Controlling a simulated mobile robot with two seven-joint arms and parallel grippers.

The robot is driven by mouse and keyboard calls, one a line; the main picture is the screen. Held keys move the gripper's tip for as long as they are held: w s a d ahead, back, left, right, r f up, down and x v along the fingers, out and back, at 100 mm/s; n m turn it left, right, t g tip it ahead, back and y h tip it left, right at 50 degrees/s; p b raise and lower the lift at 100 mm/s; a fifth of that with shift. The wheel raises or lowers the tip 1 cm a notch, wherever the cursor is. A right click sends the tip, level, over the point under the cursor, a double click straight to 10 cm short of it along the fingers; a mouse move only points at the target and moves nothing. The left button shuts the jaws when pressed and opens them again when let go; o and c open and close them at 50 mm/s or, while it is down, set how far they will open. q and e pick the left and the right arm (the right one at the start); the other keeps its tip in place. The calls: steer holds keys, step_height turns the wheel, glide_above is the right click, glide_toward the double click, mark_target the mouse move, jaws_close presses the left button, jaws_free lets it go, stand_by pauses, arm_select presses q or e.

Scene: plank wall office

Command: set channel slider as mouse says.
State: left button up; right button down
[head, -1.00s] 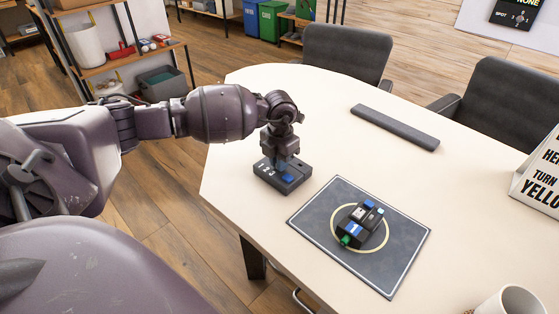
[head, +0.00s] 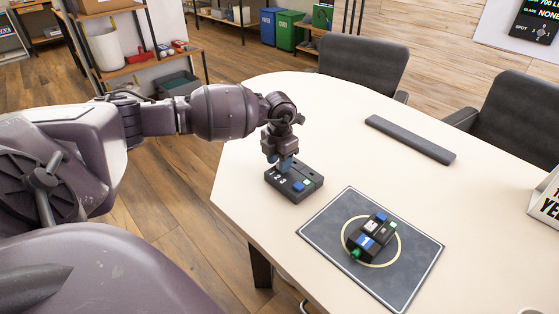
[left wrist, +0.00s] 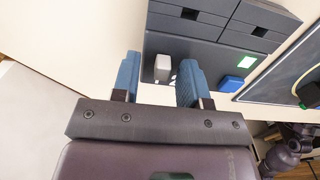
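The dark control box (head: 312,180) lies on the table near its left edge, with labels 1 2 3, a blue button (head: 298,186) and a lit green patch (head: 306,181). In the left wrist view the box (left wrist: 205,52) shows a pale knob (left wrist: 162,67), the blue button (left wrist: 232,83) and the green patch (left wrist: 247,62). My left gripper (head: 284,162) points down over the labelled end. Its blue fingers (left wrist: 158,80) are open, with the knob appearing in the gap between them; contact cannot be told. No mouse is identifiable. My right gripper is out of view.
A dark mat (head: 412,270) with a yellow ring holds a black block (head: 370,238) with blue, white and green parts. A long grey bar (head: 410,140) lies behind. A lettered sign (head: 546,200) stands at right. A wall display (head: 536,22) is partly cut off.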

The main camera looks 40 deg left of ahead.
arm_select(q)
steer(key=shift+r, duration=0.5)
step_height(320, 180, up, 10)
steer(key=p, duration=0.1)
steer(key=shift+p, duration=0.4)
steer(key=shift+f, duration=0.1)
